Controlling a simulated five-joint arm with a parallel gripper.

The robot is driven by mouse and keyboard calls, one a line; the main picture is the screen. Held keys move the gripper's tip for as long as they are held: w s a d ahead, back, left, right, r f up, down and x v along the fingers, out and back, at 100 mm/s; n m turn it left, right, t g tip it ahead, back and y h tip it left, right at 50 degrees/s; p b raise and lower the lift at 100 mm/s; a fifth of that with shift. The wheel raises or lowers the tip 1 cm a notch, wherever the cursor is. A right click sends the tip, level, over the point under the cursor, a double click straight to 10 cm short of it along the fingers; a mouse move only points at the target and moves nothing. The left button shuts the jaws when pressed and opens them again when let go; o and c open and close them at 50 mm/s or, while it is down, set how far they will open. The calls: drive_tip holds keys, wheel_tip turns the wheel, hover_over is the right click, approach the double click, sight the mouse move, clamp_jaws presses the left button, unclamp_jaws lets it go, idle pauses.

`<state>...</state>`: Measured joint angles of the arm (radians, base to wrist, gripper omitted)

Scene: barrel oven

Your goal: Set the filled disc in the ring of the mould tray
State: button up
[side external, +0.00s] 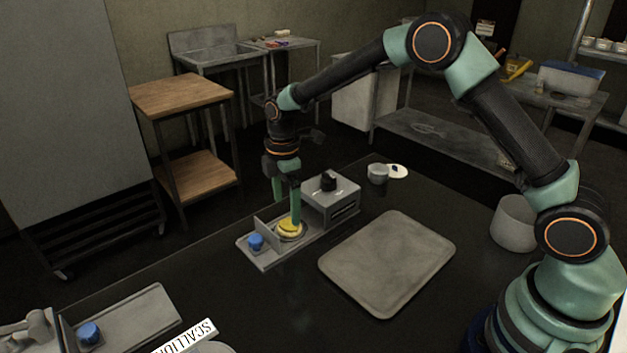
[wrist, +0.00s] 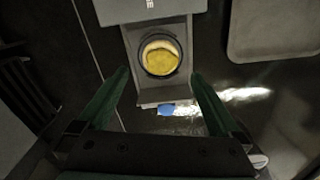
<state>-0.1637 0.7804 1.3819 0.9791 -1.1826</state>
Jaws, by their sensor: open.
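The filled disc (side external: 289,227) is yellow with a paler edge. It lies at the ring of the grey mould tray (side external: 264,264); in the wrist view the disc (wrist: 160,60) sits inside the dark round ring (wrist: 144,72). I cannot tell whether it lies fully flat. My gripper (side external: 287,205) is above the disc in the side view, pointing down. In the wrist view my gripper (wrist: 160,80) is open, with its green fingers apart on either side of the tray and nothing between them.
A flat grey board (side external: 387,262) lies to the right. A cup (side external: 378,174) and white lid stand behind. Another blue-knobbed tray (side external: 130,320) is front left.

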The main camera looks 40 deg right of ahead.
sight(288, 218)
drive_tip(key=s+d+r+m+t, duration=0.1)
drive_tip(key=s+d+r+m, duration=0.2)
drive_tip(key=r, duration=0.6)
drive_tip(key=s+d+r+m+t, duration=0.2)
drive_tip(key=s+r+m, duration=0.3)
drive_tip(key=r, duration=0.4)
drive_tip(key=s+d+m+t, duration=0.2)
drive_tip(key=s+m, duration=0.5)
drive_tip(key=s, duration=0.6)
drive_tip(key=shift+d+t, duration=0.3)
drive_tip(key=shift+d, duration=0.3)
drive_tip(key=shift+r, duration=0.15)
